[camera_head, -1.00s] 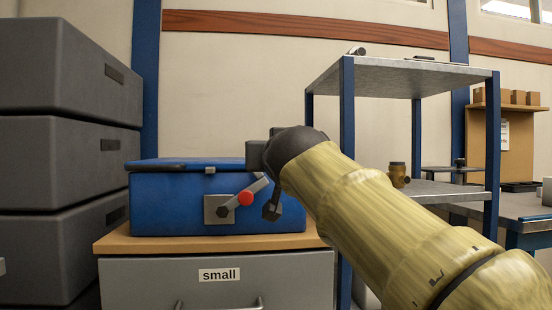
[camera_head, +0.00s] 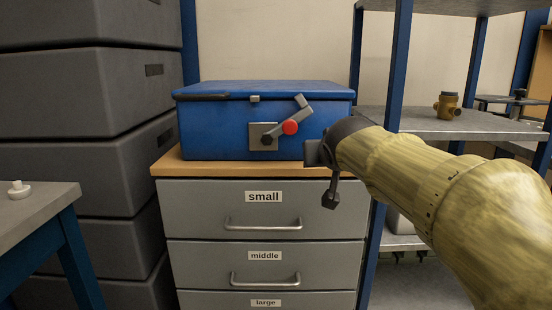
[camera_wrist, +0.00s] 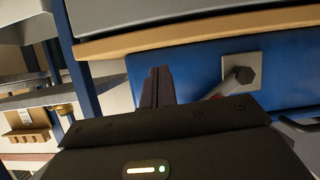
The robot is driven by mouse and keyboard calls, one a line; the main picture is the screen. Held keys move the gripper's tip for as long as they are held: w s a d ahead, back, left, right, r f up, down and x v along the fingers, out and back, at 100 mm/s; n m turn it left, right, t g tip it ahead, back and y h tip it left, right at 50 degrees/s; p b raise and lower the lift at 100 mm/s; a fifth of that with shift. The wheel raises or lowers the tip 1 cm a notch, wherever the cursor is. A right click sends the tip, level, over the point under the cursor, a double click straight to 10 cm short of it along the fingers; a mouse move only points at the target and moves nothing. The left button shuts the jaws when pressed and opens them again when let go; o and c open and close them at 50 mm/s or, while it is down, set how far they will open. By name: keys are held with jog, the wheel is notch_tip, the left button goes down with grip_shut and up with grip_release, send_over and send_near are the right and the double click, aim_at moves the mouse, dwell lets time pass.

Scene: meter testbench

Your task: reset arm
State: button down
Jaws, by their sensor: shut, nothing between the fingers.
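My arm comes in from the right of the head view. My gripper (camera_head: 330,198) is at its end, dark and pointing down, in front of the right part of the drawer cabinet's wooden top. In the wrist view its two dark fingers (camera_wrist: 157,86) lie together with nothing between them. The wrist view shows the lever's metal plate (camera_wrist: 250,68) beside the fingers.
The blue box stands, lid down, on a grey cabinet (camera_head: 190,225) with shut drawers labelled small, middle and large. Dark stacked crates (camera_head: 85,100) stand left. A metal shelf (camera_head: 400,121) with a brass meter (camera_head: 447,105) stands right. A table corner (camera_head: 40,205) is at lower left.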

jog(key=s+d+f+g+p, duration=0.1)
jog(key=s+f+g+p, duration=0.25)
jog(key=f, duration=0.35)
jog(key=s+d+f+g+p, duration=0.2)
jog(key=s+f+p, duration=0.2)
jog(key=f, duration=0.3)
jog(key=s+d+f+g+p, duration=0.1)
jog(key=s+f+g+p, duration=0.25)
jog(key=s, duration=0.35)
jog(key=s+f+g+p, duration=0.25)
jog(key=s+f, duration=0.25)
jog(key=s, duration=0.3)
notch_tip(320, 180, up, 38)
jog(key=p, duration=3.7)
jog(key=shift+w+d+t, duration=0.15)
jog(key=shift+t, duration=0.3)
jog(key=shift+f, duration=0.1)
